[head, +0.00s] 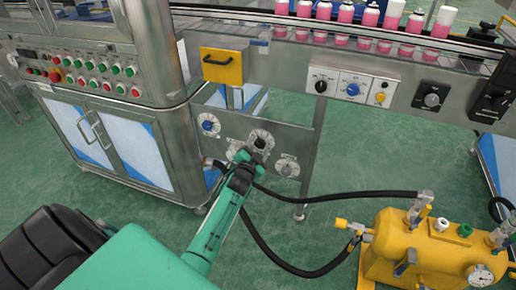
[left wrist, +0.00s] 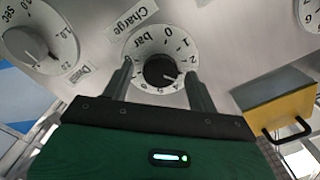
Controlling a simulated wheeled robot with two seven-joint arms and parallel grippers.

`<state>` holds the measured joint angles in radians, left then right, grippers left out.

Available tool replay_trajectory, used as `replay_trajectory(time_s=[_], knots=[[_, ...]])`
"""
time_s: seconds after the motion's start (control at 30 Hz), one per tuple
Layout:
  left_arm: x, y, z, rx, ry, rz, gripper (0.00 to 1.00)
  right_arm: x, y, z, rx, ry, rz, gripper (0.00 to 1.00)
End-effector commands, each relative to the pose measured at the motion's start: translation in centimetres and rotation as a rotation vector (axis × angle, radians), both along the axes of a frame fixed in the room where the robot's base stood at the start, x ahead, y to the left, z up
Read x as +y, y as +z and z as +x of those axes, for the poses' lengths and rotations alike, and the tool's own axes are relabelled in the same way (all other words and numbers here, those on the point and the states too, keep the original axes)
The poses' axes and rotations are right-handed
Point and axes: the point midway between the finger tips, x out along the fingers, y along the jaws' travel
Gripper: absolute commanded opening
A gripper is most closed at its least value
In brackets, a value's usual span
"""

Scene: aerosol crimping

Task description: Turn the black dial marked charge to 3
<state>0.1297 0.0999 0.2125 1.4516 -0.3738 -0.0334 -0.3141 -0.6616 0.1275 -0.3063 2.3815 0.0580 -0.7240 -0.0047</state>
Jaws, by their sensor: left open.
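The black charge dial (head: 260,142) is on the steel panel below the conveyor. In the left wrist view the black knob (left wrist: 160,70) sits in a round white scale, upside down, under the labels "Charge" and "bar". Numbers 0, 1 and 2 are readable; the lower part is partly hidden and I cannot tell the knob's setting for sure. My left gripper (head: 252,154) is at the dial, and in the left wrist view its open fingers (left wrist: 158,88) stand on either side of the knob, with gaps visible. My right gripper is not in view.
A yellow box with a black handle (head: 221,66) is above. A yellow tank (head: 430,250) with black hoses stands at the lower right. Pink cans (head: 345,13) line the conveyor.

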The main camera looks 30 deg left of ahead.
Motion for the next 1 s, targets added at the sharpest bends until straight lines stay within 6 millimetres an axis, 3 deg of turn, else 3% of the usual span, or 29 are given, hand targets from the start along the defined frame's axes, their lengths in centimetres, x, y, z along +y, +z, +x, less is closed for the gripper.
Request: replay_trajectory(time_s=[0.27, 0.8, 1.0], knots=[[-0.4, 0.1, -1.4, 0.001, -0.001, 0.000, 0.59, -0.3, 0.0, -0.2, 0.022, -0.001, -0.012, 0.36], [-2.6, 0.0, -10.9, 0.002, 0.001, -0.001, 0.59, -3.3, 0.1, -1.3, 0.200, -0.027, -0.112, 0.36], [-3.1, 0.0, -12.9, 0.001, 0.001, 0.000, 0.59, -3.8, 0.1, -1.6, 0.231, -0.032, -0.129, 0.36]])
